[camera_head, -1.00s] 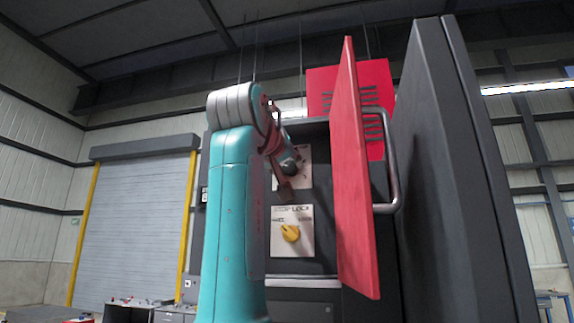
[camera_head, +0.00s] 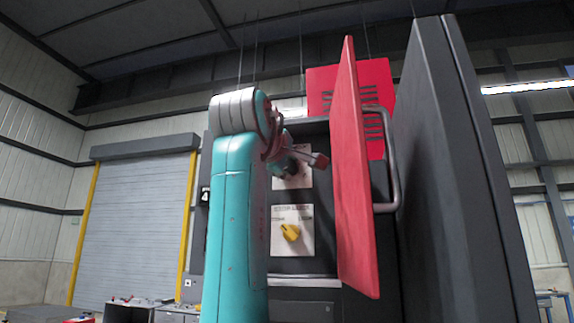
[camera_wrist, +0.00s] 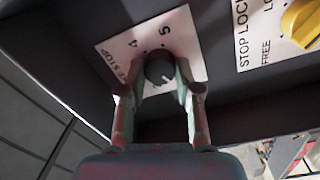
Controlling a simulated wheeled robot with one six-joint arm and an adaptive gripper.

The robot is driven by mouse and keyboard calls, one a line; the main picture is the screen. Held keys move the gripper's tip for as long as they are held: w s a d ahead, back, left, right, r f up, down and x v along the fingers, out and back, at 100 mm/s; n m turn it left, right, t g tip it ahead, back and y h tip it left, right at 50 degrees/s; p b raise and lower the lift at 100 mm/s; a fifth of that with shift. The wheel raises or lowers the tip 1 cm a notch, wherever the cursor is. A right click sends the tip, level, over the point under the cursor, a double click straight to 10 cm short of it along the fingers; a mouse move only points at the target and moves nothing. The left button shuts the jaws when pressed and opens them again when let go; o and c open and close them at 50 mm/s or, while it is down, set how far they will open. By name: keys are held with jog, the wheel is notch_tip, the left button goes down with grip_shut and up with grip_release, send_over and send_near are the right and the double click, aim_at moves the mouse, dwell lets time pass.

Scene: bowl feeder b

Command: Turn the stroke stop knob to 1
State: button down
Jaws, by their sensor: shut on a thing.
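The stroke stop knob (camera_wrist: 159,67) is a dark round knob on a white plate (camera_wrist: 190,45) in the wrist view. The digits 4 and 5 and part of the word STOP are readable on the plate. A pale mark shows on the knob, but I cannot tell which number it points at. My gripper (camera_wrist: 160,77) is shut on the knob, one finger on each side. Its fingers and body hide the lower plate. In the head view my gripper (camera_head: 293,163) is at the upper plate (camera_head: 304,181), covering most of it.
A yellow stop lock knob (camera_head: 290,232) sits on the plate below; it also shows in the wrist view (camera_wrist: 302,22). A red door (camera_head: 352,190) with a metal handle (camera_head: 392,165) stands open close to the right of my gripper. A dark cabinet (camera_head: 435,160) stands further right.

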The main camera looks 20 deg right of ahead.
jog(key=shift+n, duration=0.6)
jog(key=shift+f, duration=0.1)
jog(key=c, duration=0.8)
grip_release()
jog(key=shift+a, duration=0.1)
jog(key=v, duration=1.2)
